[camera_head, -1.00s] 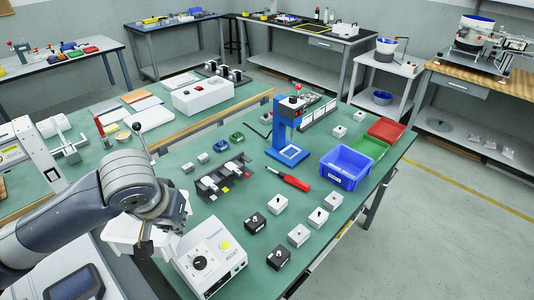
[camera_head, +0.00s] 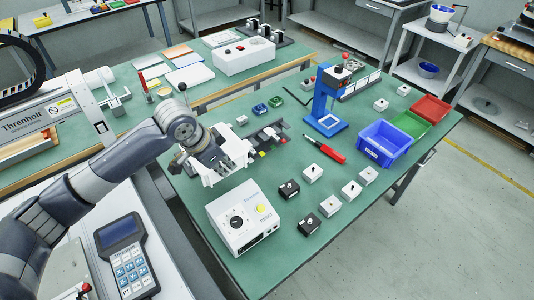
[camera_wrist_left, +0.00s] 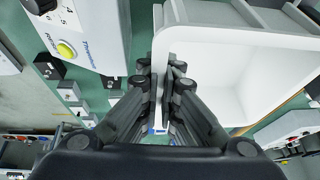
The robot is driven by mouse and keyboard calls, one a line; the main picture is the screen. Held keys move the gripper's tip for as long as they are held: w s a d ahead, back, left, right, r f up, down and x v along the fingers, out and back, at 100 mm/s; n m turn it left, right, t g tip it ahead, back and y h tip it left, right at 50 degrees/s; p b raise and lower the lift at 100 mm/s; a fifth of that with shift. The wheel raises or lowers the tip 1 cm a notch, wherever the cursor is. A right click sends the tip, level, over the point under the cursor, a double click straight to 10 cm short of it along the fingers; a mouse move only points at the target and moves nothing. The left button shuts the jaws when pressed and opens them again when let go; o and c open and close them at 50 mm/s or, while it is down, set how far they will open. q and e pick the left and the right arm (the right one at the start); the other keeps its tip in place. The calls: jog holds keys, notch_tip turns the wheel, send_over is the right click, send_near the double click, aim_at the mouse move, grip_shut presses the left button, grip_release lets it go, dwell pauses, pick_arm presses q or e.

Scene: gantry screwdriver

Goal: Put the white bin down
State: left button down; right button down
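My left gripper (camera_head: 186,160) is over the near left part of the green table in the head view, partly hidden by my own wrist. The white bin (camera_head: 235,148) shows beside and behind it, partly covered. In the left wrist view the white bin (camera_wrist_left: 245,75) fills the right side, its open inside facing the camera. My left gripper (camera_wrist_left: 160,85) has its fingers on either side of the bin's near wall, closed on it. I cannot tell whether the bin touches the table. My right gripper is not in view.
A white control box (camera_head: 242,218) with a dial stands close in front of the bin. A dark fixture (camera_head: 262,138) is right behind it.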

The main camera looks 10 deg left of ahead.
pick_arm(q)
notch_tip(320, 180, down, 10)
dwell(0.5)
jog(key=shift+f, duration=0.1)
jog(key=c, duration=2.1)
grip_release()
